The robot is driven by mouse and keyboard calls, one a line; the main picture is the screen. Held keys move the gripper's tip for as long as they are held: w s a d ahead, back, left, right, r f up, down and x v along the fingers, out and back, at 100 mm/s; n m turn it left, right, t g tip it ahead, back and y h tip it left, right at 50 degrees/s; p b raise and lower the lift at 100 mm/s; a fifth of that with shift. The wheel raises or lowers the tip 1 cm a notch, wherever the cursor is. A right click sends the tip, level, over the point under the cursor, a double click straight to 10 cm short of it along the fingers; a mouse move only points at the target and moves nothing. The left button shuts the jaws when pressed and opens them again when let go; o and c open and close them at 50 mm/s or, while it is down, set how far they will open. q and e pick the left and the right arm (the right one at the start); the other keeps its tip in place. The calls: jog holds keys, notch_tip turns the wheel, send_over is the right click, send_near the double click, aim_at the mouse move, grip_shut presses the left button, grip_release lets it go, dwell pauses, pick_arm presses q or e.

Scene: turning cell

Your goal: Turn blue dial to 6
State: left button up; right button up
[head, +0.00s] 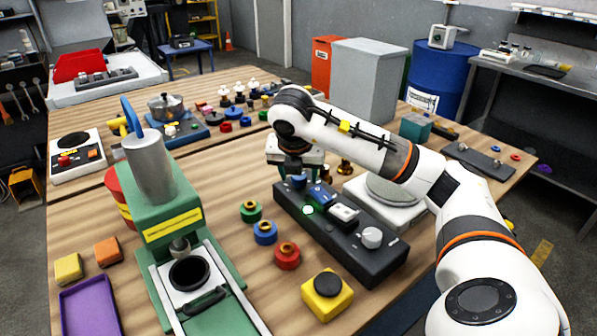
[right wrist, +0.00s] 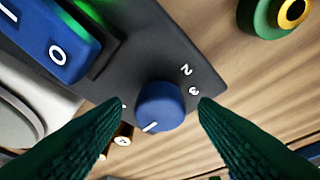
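The blue dial (right wrist: 160,104) is a round knob on the end of a dark control panel (head: 365,252). It also shows small in the head view (head: 298,182), below my right gripper (head: 296,165). Its white pointer mark faces the lower left in the right wrist view. Printed digits stand to its upper right, one a 2; another mark at its left is partly hidden by a finger. In the right wrist view my right gripper (right wrist: 160,108) is open, with one dark green finger on each side of the dial and gaps visible. My left gripper is out of view.
The panel also bears a blue rocker switch (head: 321,196), a lit green button (head: 307,210), a white switch (head: 343,213) and a white knob (head: 371,237). Green, blue and red rings and a yellow button box (head: 327,297) stand left of it. A green press (head: 175,235) stands farther left.

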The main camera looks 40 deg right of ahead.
jog(key=shift+r, duration=0.1)
jog(key=v, duration=0.3)
jog(key=shift+r, duration=0.15)
jog(key=p+v, duration=0.5)
jog(key=v, duration=0.3)
jog(key=shift+a+r, duration=0.25)
jog(key=shift+s, duration=0.15)
